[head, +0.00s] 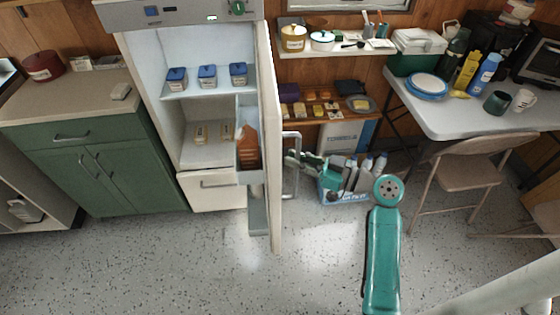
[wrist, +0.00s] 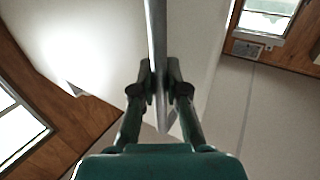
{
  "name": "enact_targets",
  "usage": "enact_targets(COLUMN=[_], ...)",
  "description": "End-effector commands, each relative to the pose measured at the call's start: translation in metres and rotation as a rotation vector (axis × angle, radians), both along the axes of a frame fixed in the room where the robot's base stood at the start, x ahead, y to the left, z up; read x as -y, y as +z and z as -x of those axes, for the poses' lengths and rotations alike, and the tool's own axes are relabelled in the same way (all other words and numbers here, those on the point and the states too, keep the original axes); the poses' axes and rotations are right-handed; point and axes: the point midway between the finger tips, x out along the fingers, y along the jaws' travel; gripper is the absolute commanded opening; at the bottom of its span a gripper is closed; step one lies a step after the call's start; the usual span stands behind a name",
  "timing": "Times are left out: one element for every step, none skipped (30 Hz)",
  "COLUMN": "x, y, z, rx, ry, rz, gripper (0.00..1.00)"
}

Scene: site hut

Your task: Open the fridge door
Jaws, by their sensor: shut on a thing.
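The fridge (head: 205,60) stands open in the head view. Its door (head: 272,120) is swung out toward me and shows nearly edge on, with its inner racks facing left. The metal door handle (head: 292,180) is on the door's right side. My gripper (head: 293,158) is at this handle, and my green arm (head: 383,255) reaches to it from the lower right. In the wrist view, the fingers of my gripper (wrist: 160,82) are shut on the handle bar (wrist: 157,40), one on each side. The fingertips are small and partly hidden in the head view.
Blue-lidded jars (head: 208,75) stand on the fridge shelf. A green cabinet (head: 95,165) is to the left. A box of bottles (head: 345,185) sits on the floor right of the door. A folding chair (head: 460,175) and white table (head: 450,110) are at right. Floor before the fridge is clear.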

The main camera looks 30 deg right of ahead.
Motion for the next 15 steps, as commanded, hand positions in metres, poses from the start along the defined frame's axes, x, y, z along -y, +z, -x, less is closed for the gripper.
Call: enact_targets(x=[0.006,0.009,0.013,0.016,0.018,0.022,0.024,0.025,0.028,0.029,0.031,0.032,0.033,0.034,0.034], y=[-0.001,-0.002,-0.002,-0.002,-0.002,-0.002,-0.002,-0.002,-0.002,-0.002,-0.002,-0.002,-0.002,-0.002,-0.002], z=[0.003,0.004,0.005,0.006,0.007,0.008,0.009,0.009,0.010,0.010,0.010,0.011,0.011,0.011,0.011], rx=[-0.004,-0.004,-0.004,-0.004,-0.004,-0.004,-0.004,-0.004,-0.005,-0.005,-0.005,-0.005,-0.006,-0.006,-0.007], ry=[0.001,0.001,0.001,0.002,0.003,0.003,0.003,0.003,0.003,0.003,0.003,0.003,0.003,0.003,0.004], rz=[0.000,0.000,0.000,0.000,0.000,0.000,0.000,0.000,0.001,0.001,0.001,0.001,0.002,0.002,0.001], gripper=[0.00,0.00,0.00,0.00,0.00,0.00,0.00,0.00,0.00,0.00,0.00,0.00,0.00,0.00,0.00])
